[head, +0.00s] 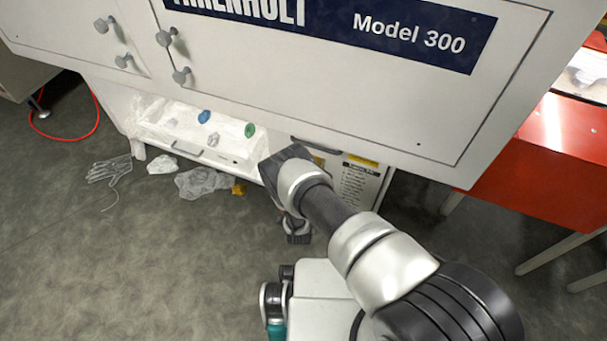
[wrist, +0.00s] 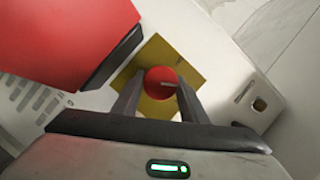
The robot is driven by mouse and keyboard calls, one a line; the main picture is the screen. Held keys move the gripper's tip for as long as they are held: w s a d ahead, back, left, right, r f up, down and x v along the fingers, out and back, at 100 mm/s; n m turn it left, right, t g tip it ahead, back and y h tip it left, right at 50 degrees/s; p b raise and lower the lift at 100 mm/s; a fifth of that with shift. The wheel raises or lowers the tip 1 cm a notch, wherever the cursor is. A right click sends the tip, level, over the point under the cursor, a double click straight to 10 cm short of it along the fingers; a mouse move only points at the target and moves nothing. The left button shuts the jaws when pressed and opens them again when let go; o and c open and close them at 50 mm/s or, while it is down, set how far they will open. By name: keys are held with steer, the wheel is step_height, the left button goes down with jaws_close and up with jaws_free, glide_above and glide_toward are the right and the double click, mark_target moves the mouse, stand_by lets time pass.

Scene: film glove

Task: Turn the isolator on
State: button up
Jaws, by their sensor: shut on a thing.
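The isolator is a round red knob (wrist: 161,82) on a square yellow plate (wrist: 185,58), set in a white panel in the wrist view. A small mark shows on the knob's face. My gripper (wrist: 158,100) has one finger on each side of the knob and is shut on it. In the head view my arm hides the knob and most of my gripper. Only a bit of the yellow plate (head: 318,160) shows there, on the machine's lower front.
The big white cabinet (head: 330,90) overhangs the lower panel. A large red body (wrist: 65,40) is close on the left in the wrist view. A glove (head: 110,170) and crumpled film (head: 203,183) lie on the floor at left. A red bench (head: 550,150) stands at right.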

steer(key=m+t, duration=0.1)
steer(key=m, duration=0.1)
steer(key=shift+d+f+m, duration=0.1)
steer(key=shift+d+m, duration=0.05)
steer(key=shift+m, duration=0.25)
steer(key=shift+w+m+t+y, duration=0.1)
steer(key=shift+m+t+y, duration=0.3)
steer(key=shift+m+t, duration=0.75)
steer(key=shift+c, duration=0.2)
steer(key=shift+o, duration=0.2)
steer(key=shift+m+g, duration=0.25)
steer(key=shift+m, duration=0.2)
steer(key=shift+c, duration=0.2)
steer(key=o, duration=1)
steer(key=shift+o, duration=0.2)
